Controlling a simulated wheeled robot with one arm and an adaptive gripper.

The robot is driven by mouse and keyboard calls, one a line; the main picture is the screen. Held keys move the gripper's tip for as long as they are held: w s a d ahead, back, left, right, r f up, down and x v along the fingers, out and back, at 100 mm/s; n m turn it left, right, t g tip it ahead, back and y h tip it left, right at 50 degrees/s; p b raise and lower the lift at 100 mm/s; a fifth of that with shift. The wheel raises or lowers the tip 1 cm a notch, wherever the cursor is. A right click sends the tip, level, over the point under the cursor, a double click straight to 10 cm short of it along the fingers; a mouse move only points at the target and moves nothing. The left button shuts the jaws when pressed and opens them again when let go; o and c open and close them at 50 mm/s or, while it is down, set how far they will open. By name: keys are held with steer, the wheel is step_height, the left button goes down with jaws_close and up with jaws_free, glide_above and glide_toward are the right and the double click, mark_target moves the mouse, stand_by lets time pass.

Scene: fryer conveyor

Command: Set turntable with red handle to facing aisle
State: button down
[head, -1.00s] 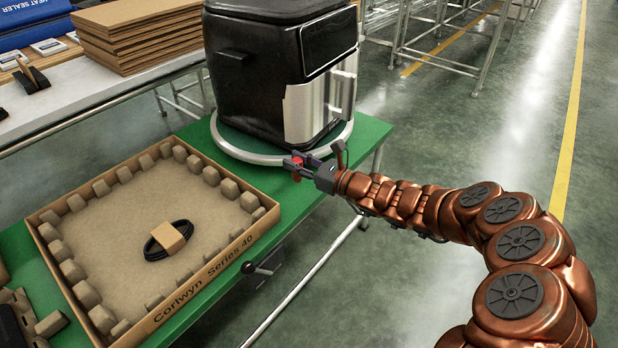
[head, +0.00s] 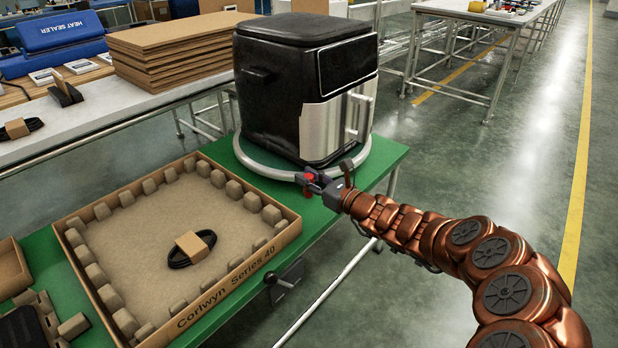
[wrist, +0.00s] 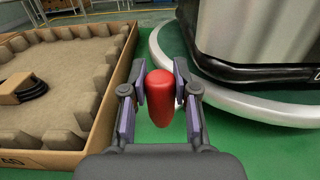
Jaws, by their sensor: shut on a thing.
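The turntable (head: 262,167) is a round plate with a pale metal rim on the green workbench. A black and silver air fryer (head: 300,95) stands on it, its silver front with handle turned toward the right, the side of the floor with the yellow line. The red handle (wrist: 160,98) is upright between my fingers in the wrist view, just left of the turntable's rim (wrist: 225,100). My gripper (head: 311,180) is shut on the red handle at the turntable's front edge. How the handle joins the turntable is hidden.
An open cardboard tray (head: 240,268) with a bundled black cable (head: 191,249) lies left of my gripper. A black clamp lever (head: 287,280) sticks out from the bench's front edge. Cardboard sheets (head: 175,45) are stacked behind. The floor (head: 480,160) to the right is open.

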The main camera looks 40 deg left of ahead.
steer(key=c, duration=0.8)
jaws_free()
steer(key=shift+s+a, duration=0.25)
steer(key=shift+c, duration=0.2)
steer(key=shift+w+d, duration=0.1)
steer(key=shift+d, duration=0.45)
steer(key=d, duration=1.1)
steer(key=shift+s, duration=0.45)
